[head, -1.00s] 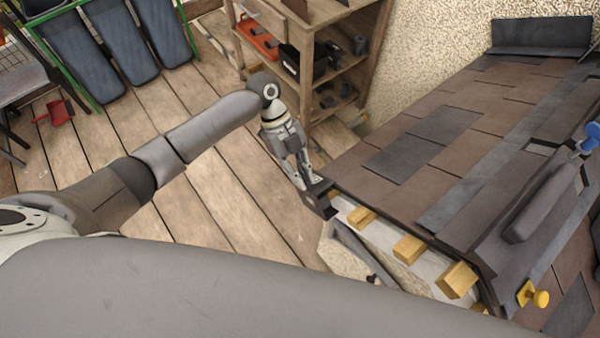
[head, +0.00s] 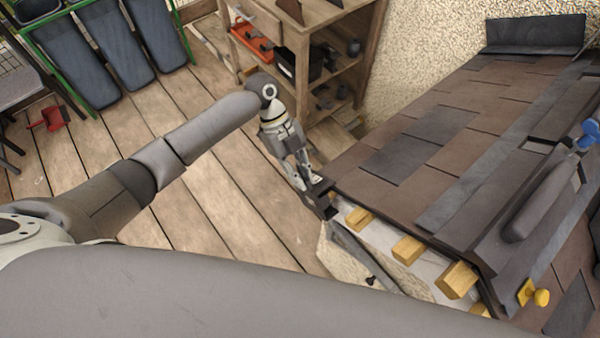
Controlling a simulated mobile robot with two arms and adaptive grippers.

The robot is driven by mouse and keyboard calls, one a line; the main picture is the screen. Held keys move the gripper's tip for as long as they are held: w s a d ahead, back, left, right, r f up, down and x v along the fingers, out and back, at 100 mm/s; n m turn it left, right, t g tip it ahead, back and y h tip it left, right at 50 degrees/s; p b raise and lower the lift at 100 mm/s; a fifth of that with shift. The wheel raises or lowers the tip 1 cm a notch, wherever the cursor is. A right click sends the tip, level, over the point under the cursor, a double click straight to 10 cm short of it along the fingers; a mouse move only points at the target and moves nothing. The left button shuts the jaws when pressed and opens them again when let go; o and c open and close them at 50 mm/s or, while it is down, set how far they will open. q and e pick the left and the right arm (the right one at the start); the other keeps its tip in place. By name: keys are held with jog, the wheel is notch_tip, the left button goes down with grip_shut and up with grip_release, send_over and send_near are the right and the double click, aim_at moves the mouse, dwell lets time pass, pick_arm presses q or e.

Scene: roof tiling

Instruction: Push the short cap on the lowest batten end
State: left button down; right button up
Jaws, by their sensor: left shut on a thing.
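My left gripper (head: 309,180) comes in from the left and is shut on a small dark cap (head: 319,202). It holds the cap at the lower left corner of the roof (head: 352,182), at the edge where the batten ends stick out. Three bare wooden batten ends show to the right: one close to the cap (head: 359,219), a middle one (head: 408,249) and a larger one (head: 457,280). The cap hides whatever is behind it, so I cannot tell whether it sits around a batten end or only beside it. My right gripper is not in view.
A wooden shelf (head: 300,45) with an orange tray (head: 251,43) stands behind my left gripper. A green rack with dark panels (head: 105,50) is at the upper left. A yellow knob (head: 540,297) and a blue-handled tool (head: 588,136) are at the right.

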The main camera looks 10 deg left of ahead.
pick_arm(q)
jog(key=shift+w, duration=0.1)
dwell(0.3)
jog(key=c, duration=1.4)
grip_release()
jog(key=shift+r, duration=0.1)
jog(key=p+v, duration=0.2)
jog(key=v, duration=0.3)
jog(key=shift+w+a+r, duration=0.15)
jog(key=shift+a+r, duration=0.05)
jog(key=shift+r, duration=0.15)
